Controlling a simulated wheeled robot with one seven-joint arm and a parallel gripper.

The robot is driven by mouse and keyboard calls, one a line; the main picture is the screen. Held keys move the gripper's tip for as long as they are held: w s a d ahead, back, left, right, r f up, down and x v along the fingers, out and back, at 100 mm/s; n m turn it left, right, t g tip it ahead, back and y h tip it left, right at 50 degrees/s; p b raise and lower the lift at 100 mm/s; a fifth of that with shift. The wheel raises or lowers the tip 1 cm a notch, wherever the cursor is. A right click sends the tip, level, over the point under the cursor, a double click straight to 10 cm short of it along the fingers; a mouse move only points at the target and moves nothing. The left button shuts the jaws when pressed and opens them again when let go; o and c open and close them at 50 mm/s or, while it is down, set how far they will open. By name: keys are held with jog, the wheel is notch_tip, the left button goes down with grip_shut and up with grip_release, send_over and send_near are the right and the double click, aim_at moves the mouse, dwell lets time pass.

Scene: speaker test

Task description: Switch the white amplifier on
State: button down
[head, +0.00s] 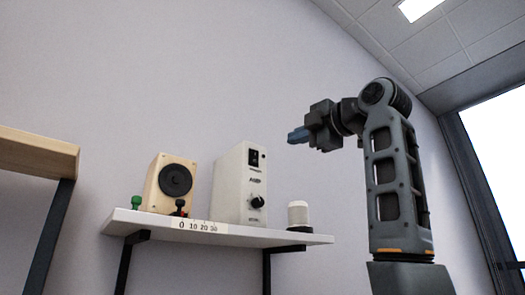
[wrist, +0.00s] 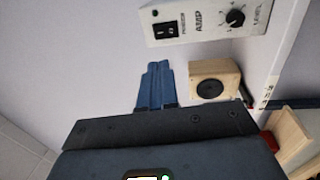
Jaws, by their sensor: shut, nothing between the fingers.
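The white amplifier (head: 229,190) stands upright on a white shelf. Its front also shows in the wrist view (wrist: 207,32), with the lettering AMP and LEVEL. Its black rocker switch (wrist: 165,30) sits near one end of the front, high up in the head view (head: 254,157); I cannot tell its position for certain. A small dark round spot (wrist: 155,13) lies beside the switch. A black level knob (wrist: 235,18) is lower on the front. My gripper (head: 291,137), with blue fingers (wrist: 157,66), is shut and empty, apart from the amplifier, to its right in the head view.
A wooden speaker (head: 157,187) stands left of the amplifier, and a white cylinder (head: 298,217) to its right. A green-topped piece (head: 136,202) and a dark red-and-black one (head: 180,208) are near the shelf's (head: 262,236) left part. A wooden board (head: 38,152) is far left.

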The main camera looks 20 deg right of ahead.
aim_at(255, 153)
dwell(0.3)
jog(key=p+x, duration=0.2)
jog(key=x, duration=0.4)
jog(key=p+x, duration=0.3)
jog(key=x, duration=0.4)
jog(key=shift+r, duration=0.25)
jog(key=shift+w+a+f+p, duration=0.1)
jog(key=shift+w+a+p, duration=0.05)
jog(key=shift+w+p, duration=0.25)
